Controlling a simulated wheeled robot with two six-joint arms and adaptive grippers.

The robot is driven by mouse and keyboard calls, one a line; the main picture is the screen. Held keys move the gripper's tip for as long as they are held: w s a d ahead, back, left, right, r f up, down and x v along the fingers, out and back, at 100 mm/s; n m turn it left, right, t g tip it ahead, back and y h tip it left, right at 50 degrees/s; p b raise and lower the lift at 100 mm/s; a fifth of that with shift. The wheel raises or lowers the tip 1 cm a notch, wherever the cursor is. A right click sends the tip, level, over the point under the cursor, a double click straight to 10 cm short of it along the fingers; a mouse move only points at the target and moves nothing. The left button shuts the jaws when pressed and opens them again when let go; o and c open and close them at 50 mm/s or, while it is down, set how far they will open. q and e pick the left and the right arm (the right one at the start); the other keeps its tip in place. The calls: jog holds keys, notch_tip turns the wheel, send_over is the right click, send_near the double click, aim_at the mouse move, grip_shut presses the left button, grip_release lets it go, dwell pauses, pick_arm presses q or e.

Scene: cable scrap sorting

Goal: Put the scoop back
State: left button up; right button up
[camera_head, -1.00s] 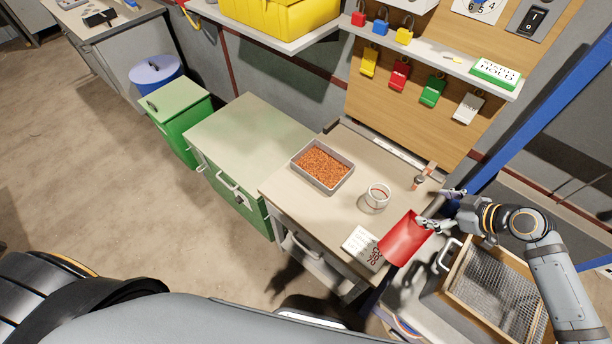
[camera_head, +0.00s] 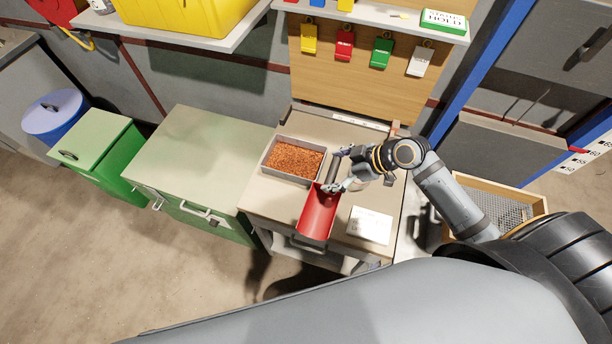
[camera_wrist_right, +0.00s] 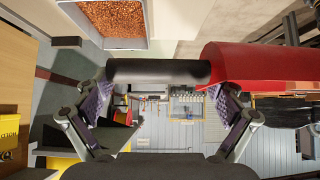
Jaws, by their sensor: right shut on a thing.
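The red scoop (camera_head: 317,213) is held over the front of the workbench (camera_head: 268,202), just right of and in front of the granule tray. Its trough points towards the front edge of the bench. My right gripper (camera_head: 337,175) is shut on the scoop's dark handle. In the right wrist view, the fingers (camera_wrist_right: 160,98) stand at either side of the black handle (camera_wrist_right: 158,71), and the red trough (camera_wrist_right: 265,64) extends right. The inside of the trough looks empty in the head view. Whether the scoop touches the bench is unclear. My left gripper is out of view.
A grey tray (camera_head: 285,177) of copper-coloured granules sits at the back left of the bench. A white sheet (camera_head: 370,226) lies right of the scoop. A wood-framed mesh sieve (camera_head: 505,207) stands further right. A green cabinet (camera_head: 208,150) adjoins the bench on the left.

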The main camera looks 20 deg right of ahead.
jog(key=w+a+f+p, duration=0.1)
jog(key=w+f, duration=0.2)
jog(key=w+a+f, duration=0.1)
jog(key=w+f, duration=0.2)
jog(key=f, duration=0.1)
jog(key=w+a+f+p, duration=0.1)
jog(key=w+f, duration=0.2)
jog(key=shift+a+f+p, duration=0.35)
jog(key=shift+f+b, duration=0.4)
jog(key=shift+f, duration=0.05)
jog(key=o, duration=1.1)
jog(key=shift+f, duration=0.1)
jog(key=shift+o, duration=0.4)
